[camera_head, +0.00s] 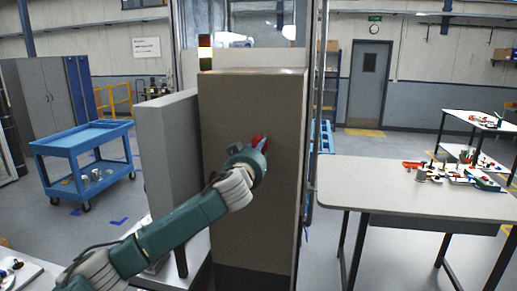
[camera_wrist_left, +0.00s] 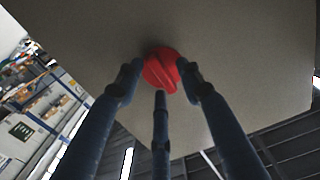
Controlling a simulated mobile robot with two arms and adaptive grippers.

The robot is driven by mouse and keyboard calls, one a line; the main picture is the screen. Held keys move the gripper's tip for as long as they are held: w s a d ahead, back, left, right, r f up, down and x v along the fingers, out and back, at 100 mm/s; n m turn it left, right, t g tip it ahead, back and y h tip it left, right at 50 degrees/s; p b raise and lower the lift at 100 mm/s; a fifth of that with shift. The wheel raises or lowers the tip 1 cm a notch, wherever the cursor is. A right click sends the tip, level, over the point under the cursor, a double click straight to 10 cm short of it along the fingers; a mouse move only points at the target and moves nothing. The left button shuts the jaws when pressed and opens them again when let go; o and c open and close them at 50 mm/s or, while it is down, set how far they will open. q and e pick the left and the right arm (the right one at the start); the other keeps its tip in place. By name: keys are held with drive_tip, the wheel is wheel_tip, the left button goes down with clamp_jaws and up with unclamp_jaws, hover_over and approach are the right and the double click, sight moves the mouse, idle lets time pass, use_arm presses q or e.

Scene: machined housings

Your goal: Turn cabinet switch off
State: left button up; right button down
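A tall brown-grey cabinet (camera_head: 225,110) stands in the middle of the head view. A red rotary switch (camera_head: 258,141) sits on its front face. In the left wrist view the red switch (camera_wrist_left: 160,70) shows a raised ridge that runs at a slant. My left gripper (camera_head: 254,153) is at the switch, in front of the cabinet. In the left wrist view its three dark fingers (camera_wrist_left: 160,80) close in around the knob, one on each side and one below, with the tips at its edge. The fingers partly hide the knob. My right gripper is out of view.
A grey panel (camera_head: 168,145) stands beside the cabinet on the left. A table (camera_head: 400,192) with small parts is on the right, with more parts on a table behind. A blue cart (camera_head: 85,135) is at the left on open floor.

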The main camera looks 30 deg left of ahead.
use_arm(q)
clamp_jaws()
drive_tip(key=shift+a+r+n+b, duration=0.1)
drive_tip(key=shift+n+b, duration=2.05)
drive_tip(key=shift+n, duration=2.3)
drive_tip(key=shift+a+n+b, duration=0.1)
drive_tip(key=shift+n+b, duration=2)
drive_tip(key=shift+n, duration=2.35)
unclamp_jaws()
drive_tip(key=shift+a, duration=0.1)
